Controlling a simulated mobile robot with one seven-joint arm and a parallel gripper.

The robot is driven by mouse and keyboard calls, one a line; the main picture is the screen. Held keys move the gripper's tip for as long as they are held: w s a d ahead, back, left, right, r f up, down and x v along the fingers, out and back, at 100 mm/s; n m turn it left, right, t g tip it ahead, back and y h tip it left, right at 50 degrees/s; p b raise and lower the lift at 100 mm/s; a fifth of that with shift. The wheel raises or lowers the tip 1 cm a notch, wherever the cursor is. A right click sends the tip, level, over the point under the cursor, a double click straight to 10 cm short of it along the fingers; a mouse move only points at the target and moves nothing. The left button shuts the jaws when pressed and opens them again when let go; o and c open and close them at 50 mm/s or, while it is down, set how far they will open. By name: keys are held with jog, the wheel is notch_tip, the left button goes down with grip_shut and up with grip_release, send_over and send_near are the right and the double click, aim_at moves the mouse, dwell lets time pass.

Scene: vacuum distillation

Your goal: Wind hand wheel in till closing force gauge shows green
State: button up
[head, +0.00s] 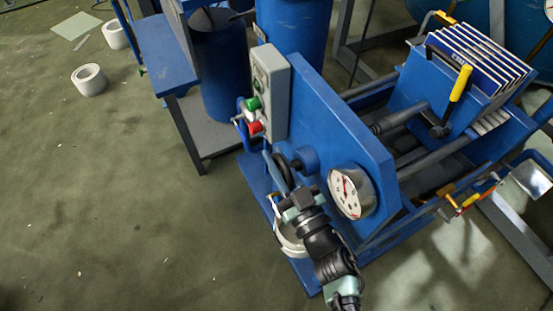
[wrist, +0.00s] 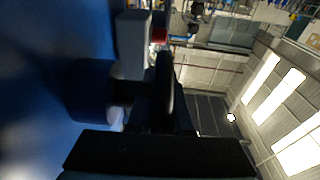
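The hand wheel (head: 283,172) is a dark ring on the front of the blue end plate of the press, seen nearly edge-on. In the wrist view its dark rim (wrist: 165,80) stands upright just ahead of my gripper. My gripper (head: 291,189) is at the wheel's lower rim, and its black fingers (wrist: 162,116) appear to lie on both sides of the rim. Shadow hides whether they press on it. The closing force gauge (head: 345,193) is a round white dial with red marks to the right of the wheel. Its needle reading is too small to tell.
A grey control box (head: 270,92) with green and red buttons (head: 255,128) is above the wheel. The plate stack (head: 480,60) and rails are behind the end plate. A blue table (head: 165,52) stands at left.

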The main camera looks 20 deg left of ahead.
jog(key=o, duration=0.4)
jog(key=shift+s+d, duration=0.1)
jog(key=shift+d, duration=0.05)
jog(key=p+v, duration=0.1)
jog(key=v, duration=1.1)
jog(key=shift+s+d+f, duration=0.1)
jog(key=shift+s+d, duration=0.15)
